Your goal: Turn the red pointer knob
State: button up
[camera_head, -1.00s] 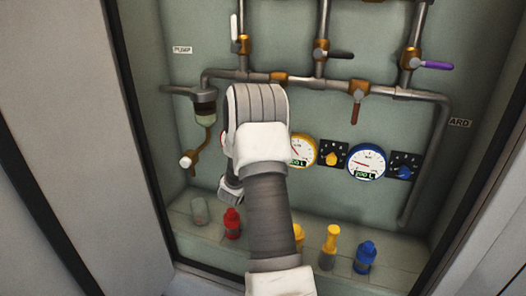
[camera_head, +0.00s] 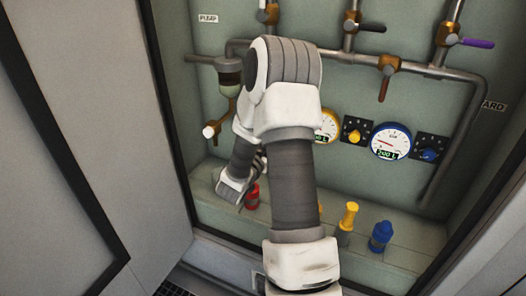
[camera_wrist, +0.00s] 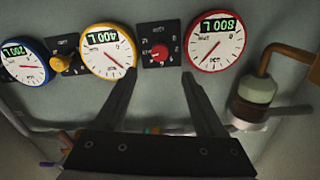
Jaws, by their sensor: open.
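The red pointer knob (camera_wrist: 160,52) shows in the wrist view on a black dial plate (camera_wrist: 158,43), between a yellow-rimmed gauge and a red-rimmed gauge. My gripper (camera_wrist: 159,77) is open and empty. Its two dark fingers point toward the panel, their tips on either side of the knob in the picture and a little below it. I see no contact with the knob; the exact gap in depth is unclear. In the head view my arm hides the red knob and the red gauge, and the fingers cannot be made out.
The red gauge (camera_wrist: 214,43) reads 800 L, the yellow gauge (camera_wrist: 107,51) 400 L, the blue gauge (camera_head: 391,142) 200 L. Yellow (camera_head: 354,136) and blue (camera_head: 428,155) knobs sit beside them. Pipes with valves run above. Red (camera_head: 251,196), yellow (camera_head: 347,217) and blue (camera_head: 381,236) bottles stand on the ledge below.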

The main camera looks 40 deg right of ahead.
jog(key=v, duration=0.6)
jog(key=shift+s+a, duration=0.2)
jog(key=shift+a, duration=0.1)
